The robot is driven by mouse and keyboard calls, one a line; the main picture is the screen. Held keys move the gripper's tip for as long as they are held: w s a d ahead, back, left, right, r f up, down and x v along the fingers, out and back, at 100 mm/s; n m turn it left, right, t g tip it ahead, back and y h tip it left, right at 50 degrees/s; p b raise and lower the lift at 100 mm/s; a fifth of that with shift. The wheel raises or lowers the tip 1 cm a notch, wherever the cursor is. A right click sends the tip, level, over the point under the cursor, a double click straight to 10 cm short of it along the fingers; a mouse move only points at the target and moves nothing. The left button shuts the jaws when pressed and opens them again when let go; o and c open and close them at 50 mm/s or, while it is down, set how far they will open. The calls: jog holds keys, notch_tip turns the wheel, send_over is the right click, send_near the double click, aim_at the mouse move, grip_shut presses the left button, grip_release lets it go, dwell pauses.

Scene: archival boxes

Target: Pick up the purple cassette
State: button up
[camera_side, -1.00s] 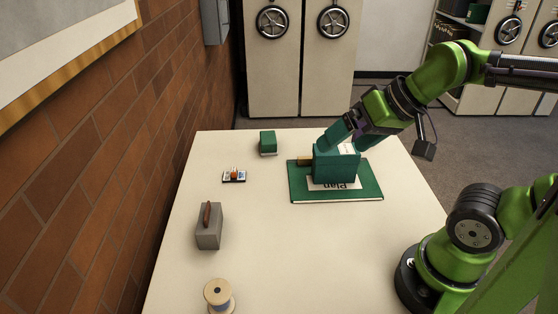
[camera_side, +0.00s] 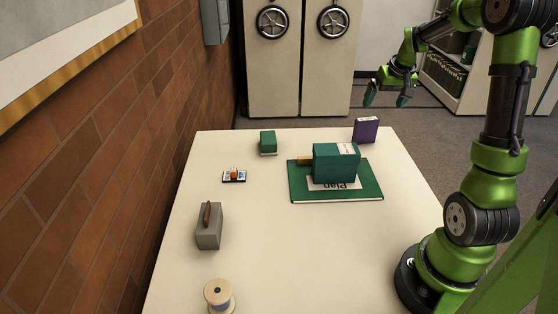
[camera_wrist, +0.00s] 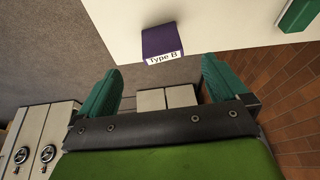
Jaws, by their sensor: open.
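The purple cassette (camera_side: 366,131) stands upright near the table's far right edge in the side view. In the wrist view, the purple cassette (camera_wrist: 161,40) shows a white label reading "Type B", ahead of and between my fingers. My gripper (camera_side: 387,101) is open and empty, above and just to the right of the cassette in the side view. In the wrist view, both green fingers of my gripper (camera_wrist: 158,88) are spread apart, with nothing between them.
A teal box (camera_side: 335,164) sits on a green folder (camera_side: 300,190) marked "Plan", in front of the cassette. A small green box (camera_side: 268,142), a small card-like item (camera_side: 234,176), a grey block with a brown handle (camera_side: 209,232) and a spool (camera_side: 218,296) stand on the left.

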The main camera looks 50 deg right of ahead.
aim_at(369, 123)
jog(key=shift+n, duration=0.5)
jog(key=x, duration=0.6)
jog(key=w+x, duration=0.1)
jog(key=x, duration=0.3)
jog(key=shift+w+d+r, duration=0.1)
jog(key=shift+d+r, duration=0.1)
jog(key=shift+d, duration=0.25)
jog(key=shift+d+x, duration=0.15)
jog(key=shift+x, duration=1.35)
jog(key=shift+d+x, duration=0.1)
jog(key=shift+x, duration=1.45)
jog(key=shift+w+r, duration=0.1)
jog(key=shift+w, duration=0.05)
jog(key=c, duration=0.9)
jog(key=shift+o, duration=0.2)
jog(key=shift+r, duration=0.1)
